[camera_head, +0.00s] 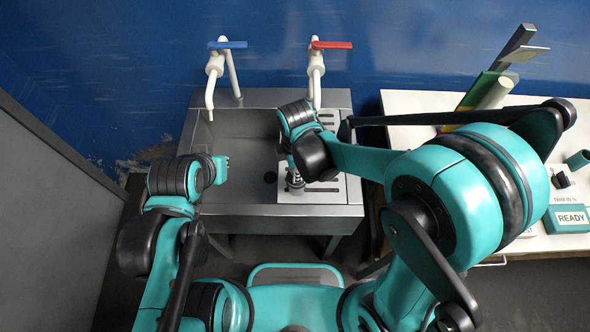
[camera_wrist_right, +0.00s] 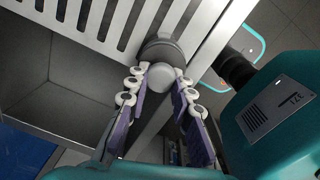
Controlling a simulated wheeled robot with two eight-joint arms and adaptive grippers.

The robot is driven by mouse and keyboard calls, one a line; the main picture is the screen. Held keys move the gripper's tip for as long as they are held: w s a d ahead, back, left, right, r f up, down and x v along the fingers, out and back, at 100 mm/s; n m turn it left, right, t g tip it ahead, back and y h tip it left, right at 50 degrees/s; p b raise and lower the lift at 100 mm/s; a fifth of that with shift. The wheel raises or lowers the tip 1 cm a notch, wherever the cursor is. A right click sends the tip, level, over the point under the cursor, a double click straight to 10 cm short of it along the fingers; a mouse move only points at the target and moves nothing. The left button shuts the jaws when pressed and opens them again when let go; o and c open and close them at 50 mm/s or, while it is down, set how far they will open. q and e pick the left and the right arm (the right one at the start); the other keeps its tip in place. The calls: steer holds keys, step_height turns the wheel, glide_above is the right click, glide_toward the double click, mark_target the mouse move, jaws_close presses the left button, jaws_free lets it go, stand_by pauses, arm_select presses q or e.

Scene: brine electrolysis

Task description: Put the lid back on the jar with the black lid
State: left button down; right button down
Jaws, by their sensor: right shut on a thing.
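My right gripper (camera_wrist_right: 162,84) is shut on a round grey thing with a paler knob (camera_wrist_right: 161,76), which looks like the lid, held by the knob between the fingertips. In the head view my right gripper (camera_head: 295,182) is over the right part of the sink unit, by the slotted drainboard, partly covered by its own wrist. I cannot make out a jar under the held piece; the arm and the piece itself may hide it. The end of my left arm (camera_head: 218,170) is over the left part of the sink; its fingers cannot be made out.
The steel sink (camera_head: 236,150) has a slotted drainboard (camera_head: 327,121) on its right. Taps with blue (camera_head: 228,45) and red (camera_head: 331,45) handles stand behind it. A white table (camera_head: 412,103) at the right carries a teal box marked READY (camera_head: 570,218). A grey panel (camera_head: 50,200) stands at the left.

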steer(key=c, duration=0.8)
jaws_free()
steer(key=shift+o, duration=0.2)
steer(key=shift+r, duration=0.1)
steer(key=shift+r+p, duration=2.6)
steer(key=shift+r, duration=0.85)
jaws_close()
